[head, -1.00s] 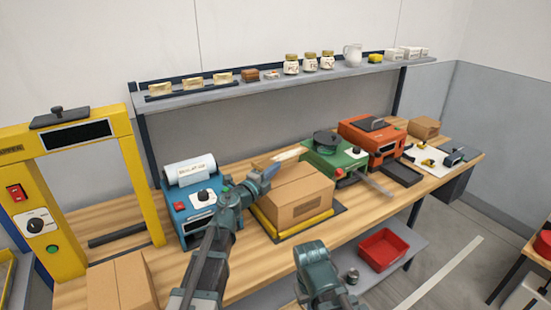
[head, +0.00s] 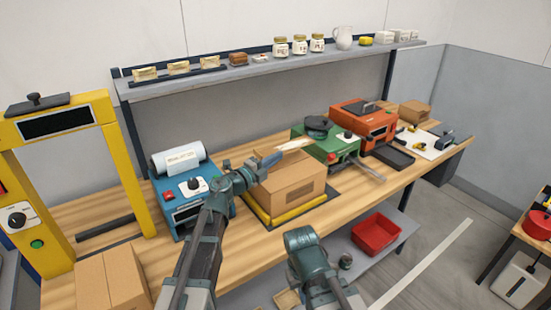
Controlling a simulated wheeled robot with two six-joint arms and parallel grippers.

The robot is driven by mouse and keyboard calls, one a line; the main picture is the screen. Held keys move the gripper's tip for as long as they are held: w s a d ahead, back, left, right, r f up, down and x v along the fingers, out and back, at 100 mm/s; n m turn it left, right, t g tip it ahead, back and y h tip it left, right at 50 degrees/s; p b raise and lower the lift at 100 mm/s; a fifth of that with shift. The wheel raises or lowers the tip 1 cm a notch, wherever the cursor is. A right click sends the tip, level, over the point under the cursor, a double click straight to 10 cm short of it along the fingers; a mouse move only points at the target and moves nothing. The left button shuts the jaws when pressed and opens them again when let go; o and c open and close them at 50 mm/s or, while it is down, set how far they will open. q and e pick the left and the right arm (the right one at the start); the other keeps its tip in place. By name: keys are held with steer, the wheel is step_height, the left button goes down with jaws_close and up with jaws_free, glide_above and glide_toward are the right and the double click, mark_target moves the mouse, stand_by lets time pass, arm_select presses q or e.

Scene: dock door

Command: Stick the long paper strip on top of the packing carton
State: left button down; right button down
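The brown packing carton (head: 290,190) sits closed on a dark base with yellow rails (head: 300,212), mid-bench. My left gripper (head: 270,160) is over the carton's back left top edge. A pale cream strip (head: 293,144) sticks out beyond its blue fingertips and moves with them, so the fingers look shut on it. The strip reaches over the far side of the carton top, and I cannot tell whether it touches. My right gripper (head: 300,240) is low, in front of the bench edge. Its fingers are hidden, so its opening does not show.
A blue machine (head: 185,205) with a white roll (head: 179,159) stands left of the carton. A green machine (head: 325,147) and an orange one (head: 362,125) stand right. A yellow frame (head: 125,170) and another carton (head: 112,278) are left. A shelf (head: 270,66) runs behind.

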mark_target(275, 178)
arm_select(q)
steer(key=shift+f+b, duration=2.6)
steer(key=shift+f, duration=0.3)
steer(key=c, duration=1)
jaws_free()
steer(key=shift+s, duration=0.1)
steer(key=v, duration=1.3)
steer(key=shift+s+a, duration=0.25)
steer(key=shift+s, duration=0.05)
